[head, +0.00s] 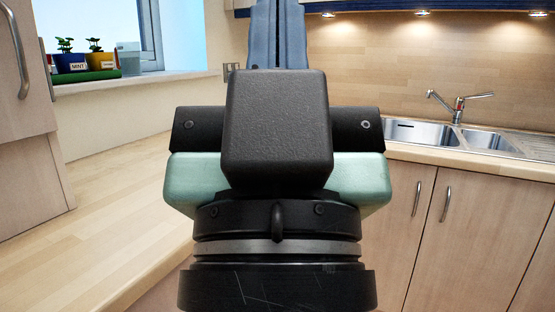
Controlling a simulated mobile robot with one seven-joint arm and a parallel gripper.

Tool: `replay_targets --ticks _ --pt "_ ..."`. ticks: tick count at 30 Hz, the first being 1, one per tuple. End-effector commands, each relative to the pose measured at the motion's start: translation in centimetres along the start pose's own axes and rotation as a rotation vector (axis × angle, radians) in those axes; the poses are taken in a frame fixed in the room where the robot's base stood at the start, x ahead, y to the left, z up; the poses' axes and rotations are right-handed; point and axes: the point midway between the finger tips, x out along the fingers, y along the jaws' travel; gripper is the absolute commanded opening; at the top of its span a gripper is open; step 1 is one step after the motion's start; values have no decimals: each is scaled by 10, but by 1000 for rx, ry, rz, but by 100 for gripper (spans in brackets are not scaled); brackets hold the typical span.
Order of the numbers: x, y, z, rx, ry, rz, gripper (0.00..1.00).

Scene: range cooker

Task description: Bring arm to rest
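My gripper (277,38) fills the middle of the head view, pointing away from me and upward. A black block on its back hides much of the hand, and pale green sides show behind that block. No contact between my gripper and the counter or cupboards shows.
A wooden worktop (105,215) runs along the left, below a window sill with potted herbs (85,62). A steel sink (415,132) with a tap (460,103) is set in the right counter, above cupboard doors (463,225). A tall cabinet (28,150) stands at far left.

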Motion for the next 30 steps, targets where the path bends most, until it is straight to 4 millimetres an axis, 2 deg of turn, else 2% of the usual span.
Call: replay_targets --ticks 1,21,27,30 --pt "23 0 -22 0 -1 0 0" --pt "170 0 -159 0 -3 -2 0" --pt "204 -1 -191 0 -3 -2 0" --pt "212 -1 -199 0 -3 -2 0"
